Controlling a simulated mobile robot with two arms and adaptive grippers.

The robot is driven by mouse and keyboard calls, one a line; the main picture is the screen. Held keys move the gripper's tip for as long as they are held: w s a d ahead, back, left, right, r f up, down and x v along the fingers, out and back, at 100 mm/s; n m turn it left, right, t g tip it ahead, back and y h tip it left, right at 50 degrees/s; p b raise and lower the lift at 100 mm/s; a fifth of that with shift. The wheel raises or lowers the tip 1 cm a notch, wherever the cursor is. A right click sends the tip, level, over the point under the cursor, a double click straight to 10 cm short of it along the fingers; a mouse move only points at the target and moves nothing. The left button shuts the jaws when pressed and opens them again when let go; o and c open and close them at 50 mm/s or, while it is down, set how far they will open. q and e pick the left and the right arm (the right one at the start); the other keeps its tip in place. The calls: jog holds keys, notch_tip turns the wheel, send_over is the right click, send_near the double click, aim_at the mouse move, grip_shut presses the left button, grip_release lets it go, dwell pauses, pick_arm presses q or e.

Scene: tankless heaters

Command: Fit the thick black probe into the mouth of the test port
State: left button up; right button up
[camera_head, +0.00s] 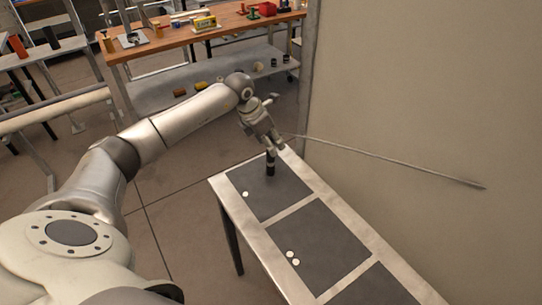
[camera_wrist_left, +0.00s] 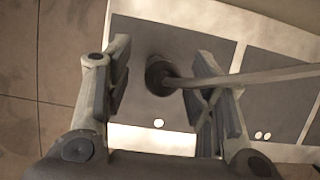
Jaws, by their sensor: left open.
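A thick black cylinder, which looks like the probe (camera_head: 270,164), stands upright on the near-wall end of the long table. My left gripper (camera_head: 274,146) is just above its top, fingers pointing down. In the left wrist view my left gripper (camera_wrist_left: 160,80) is open, with the black probe (camera_wrist_left: 157,72) seen end-on between the fingers and apart from both. A long thin grey rod (camera_head: 390,157) runs from beside the gripper out to the right; in the wrist view it (camera_wrist_left: 265,77) crosses by the right finger. I cannot make out the test port. My right gripper is not in view.
The narrow table (camera_head: 296,214) has dark mats with several small white discs (camera_head: 290,254) on it. A plain wall (camera_head: 425,85) stands along its right side. A wooden workbench (camera_head: 165,38) with assorted items stands behind. Floor is open left of the table.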

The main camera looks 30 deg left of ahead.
aim_at(271, 158)
pick_arm(q)
jog(key=p+x, duration=0.2)
jog(key=x, duration=0.3)
jog(key=shift+f, duration=0.25)
jog(key=shift+s, duration=0.1)
grip_shut()
jog(key=shift+r, duration=0.1)
